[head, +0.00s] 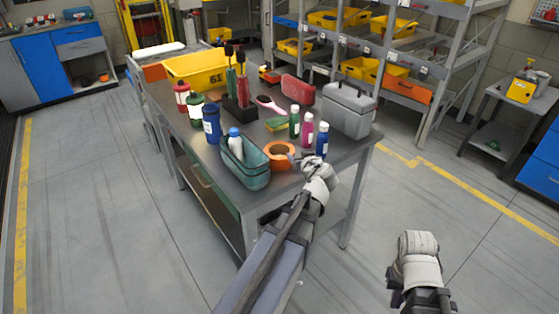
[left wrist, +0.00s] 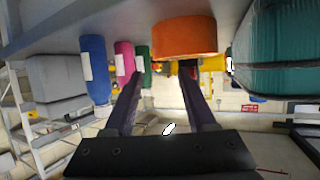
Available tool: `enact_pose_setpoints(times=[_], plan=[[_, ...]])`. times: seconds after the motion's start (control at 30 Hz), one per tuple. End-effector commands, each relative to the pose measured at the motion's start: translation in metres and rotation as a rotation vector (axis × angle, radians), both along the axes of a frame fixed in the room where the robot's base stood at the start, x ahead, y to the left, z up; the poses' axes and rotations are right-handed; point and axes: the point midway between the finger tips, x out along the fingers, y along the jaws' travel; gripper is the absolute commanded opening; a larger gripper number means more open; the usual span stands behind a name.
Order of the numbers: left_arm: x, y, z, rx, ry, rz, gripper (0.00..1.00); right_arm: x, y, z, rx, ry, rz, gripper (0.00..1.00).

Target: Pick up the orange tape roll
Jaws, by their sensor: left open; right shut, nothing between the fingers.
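The orange tape roll (head: 279,167) lies flat near the table's front corner, between a teal basket and a blue bottle. My left gripper (head: 305,160) is just right of the roll in the head view, open and empty. In the left wrist view, which is upside down, the orange tape roll (left wrist: 185,38) is ahead of the open fingers (left wrist: 162,72), not clearly between them. Whether a finger touches it I cannot tell. My right gripper (head: 396,297) is shut and empty, low at the right, over the floor away from the table.
The teal basket (head: 246,180) holding a white bottle stands left of the roll. Blue (head: 322,142), magenta (head: 307,130) and green (head: 294,122) bottles stand behind and right. A grey toolbox (head: 349,112) sits at the table's right. Open floor lies right of the table.

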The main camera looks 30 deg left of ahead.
Motion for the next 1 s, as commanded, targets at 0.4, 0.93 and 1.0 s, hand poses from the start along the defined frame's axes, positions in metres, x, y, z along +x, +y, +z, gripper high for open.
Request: enact_pose_setpoints(times=[0.4, 0.93, 1.0], plan=[[0.018, 0.018, -0.010, 0.000, -0.010, 0.003, 0.56, 0.000, 0.000, -0.011, 0.000, 0.000, 0.000, 0.00], [0.049, 0.049, -0.029, 0.000, -0.009, 0.004, 0.56, 0.000, 0.000, -0.030, 0.000, 0.000, 0.000, 0.00], [0.052, 0.052, -0.030, 0.001, -0.009, 0.002, 0.56, 0.000, 0.000, -0.031, 0.000, 0.000, 0.000, 0.00]])
